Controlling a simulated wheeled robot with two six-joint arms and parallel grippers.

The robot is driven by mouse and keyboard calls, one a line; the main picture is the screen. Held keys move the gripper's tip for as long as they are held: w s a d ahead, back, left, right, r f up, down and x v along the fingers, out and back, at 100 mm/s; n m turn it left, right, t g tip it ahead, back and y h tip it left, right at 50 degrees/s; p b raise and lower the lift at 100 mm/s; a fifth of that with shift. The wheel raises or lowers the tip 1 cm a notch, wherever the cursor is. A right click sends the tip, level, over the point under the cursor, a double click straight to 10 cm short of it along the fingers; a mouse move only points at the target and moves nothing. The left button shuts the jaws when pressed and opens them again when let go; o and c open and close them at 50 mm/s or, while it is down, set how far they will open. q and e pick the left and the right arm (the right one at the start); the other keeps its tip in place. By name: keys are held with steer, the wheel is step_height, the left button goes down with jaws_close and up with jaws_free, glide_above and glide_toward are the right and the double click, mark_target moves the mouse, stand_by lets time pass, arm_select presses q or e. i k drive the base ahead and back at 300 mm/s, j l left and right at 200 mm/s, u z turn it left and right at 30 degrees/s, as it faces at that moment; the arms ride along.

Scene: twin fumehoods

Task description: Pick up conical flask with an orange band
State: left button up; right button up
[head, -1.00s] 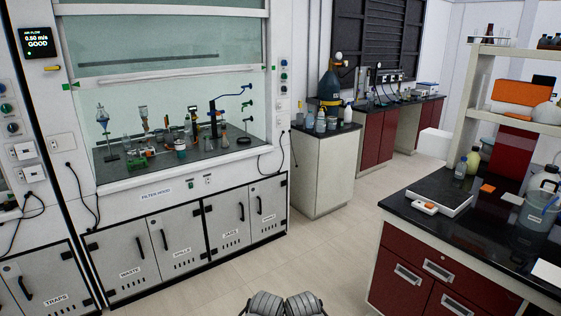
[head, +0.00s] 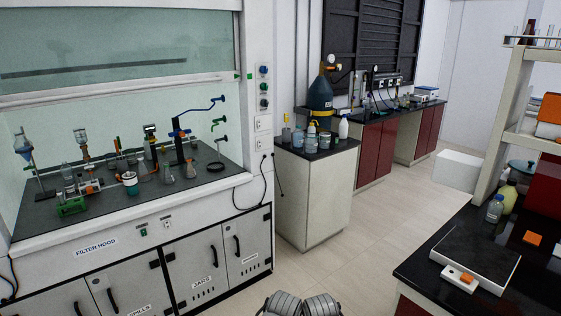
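Small conical flasks stand on the dark worktop of the fume hood labelled FILTER HOOD, at the left of the head view. One clear flask (head: 168,174) stands in front of the blue-clamped stand, and another (head: 190,169) stands just right of it. They are too small for me to tell whether either has an orange band. Neither of my grippers can be made out. Only grey ribbed parts, which look like my own body, show at the bottom edge, well away from the hood.
The hood worktop (head: 110,205) also holds a stand with a blue clamp (head: 179,140), a teal-white jar (head: 130,183) and green equipment (head: 71,206). The glass sash (head: 120,45) is raised. A black bench (head: 420,268) stands at right. Open floor (head: 370,235) lies between.

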mark_target(191, 173)
steer(key=i+u, duration=0.1)
steer(key=i, duration=0.6)
steer(key=i+l+u, duration=0.1)
steer(key=i, duration=0.6)
steer(key=i+l+u, duration=0.1)
steer(key=i+l, duration=0.15)
steer(key=i, duration=0.45)
